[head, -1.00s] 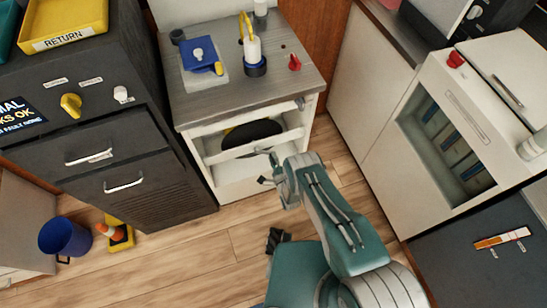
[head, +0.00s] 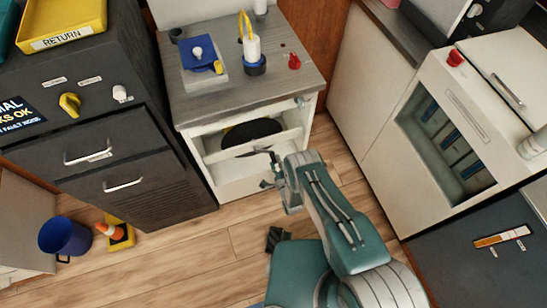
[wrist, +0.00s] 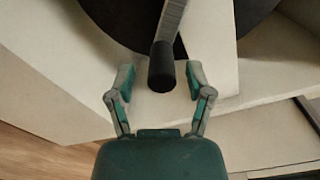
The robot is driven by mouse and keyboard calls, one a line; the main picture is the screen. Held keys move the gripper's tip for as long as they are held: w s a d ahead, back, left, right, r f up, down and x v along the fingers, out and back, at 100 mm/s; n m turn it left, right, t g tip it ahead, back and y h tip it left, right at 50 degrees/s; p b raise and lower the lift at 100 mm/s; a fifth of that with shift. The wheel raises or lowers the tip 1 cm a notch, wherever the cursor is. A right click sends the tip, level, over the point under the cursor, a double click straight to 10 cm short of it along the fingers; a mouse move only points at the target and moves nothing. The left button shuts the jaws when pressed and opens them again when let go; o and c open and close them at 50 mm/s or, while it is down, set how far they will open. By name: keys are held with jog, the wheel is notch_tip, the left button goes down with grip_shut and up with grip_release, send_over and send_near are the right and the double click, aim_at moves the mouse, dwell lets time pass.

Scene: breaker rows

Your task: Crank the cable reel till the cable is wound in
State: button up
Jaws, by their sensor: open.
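The cable reel is a black disc (head: 251,133) in the open front of the white cabinet under the grey worktop. In the wrist view the disc (wrist: 115,25) fills the top. A light grey crank arm (wrist: 170,20) crosses it and ends in a black cylindrical handle (wrist: 161,68). My gripper (wrist: 160,80) is open, one finger on each side of the handle, with visible gaps to both. In the head view my gripper (head: 272,170) is at the cabinet front, just below the reel. I cannot make out the cable.
The worktop (head: 270,90) above holds a blue box, a white cylinder with a yellow loop and a red knob. A dark drawer cabinet (head: 110,150) stands left, a white unit (head: 380,90) right. A blue bucket (head: 65,237) is on the floor. Floor in front is mostly clear.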

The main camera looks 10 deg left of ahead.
jog(key=v, duration=0.9)
jog(key=shift+s+d, duration=0.25)
